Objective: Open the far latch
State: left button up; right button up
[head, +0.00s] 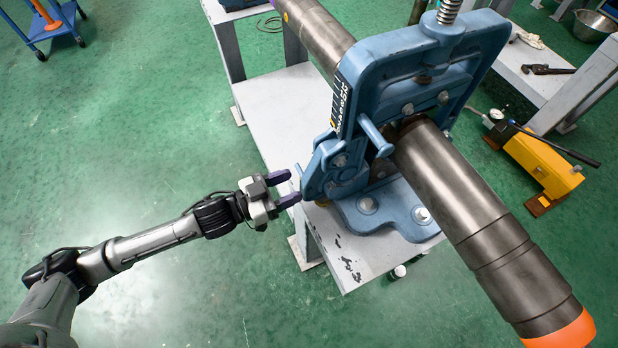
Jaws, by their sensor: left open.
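A blue pipe vise (380,75) stands bolted on a grey bench, with a thick steel pipe (450,195) running through it. On its left side is a blue latch (322,168), low on the frame near the bench edge. A small blue handle bar (376,135) sticks out beside the pipe. My left gripper (284,188) is open and empty just left of the latch, its two purple fingers pointing toward it with a small gap. My right gripper is not in view. The pipe hides part of the vise's right side.
The grey bench (275,105) has free surface left of the vise. The pipe's orange-marked end (563,333) juts past the bench at lower right. A yellow pump (545,163) and a second bench (535,65) stand to the right.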

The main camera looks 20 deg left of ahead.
aim_at(303, 181)
pick_arm(q)
jog(key=shift+b+x, duration=0.6)
jog(key=shift+x, duration=2.1)
grip_shut()
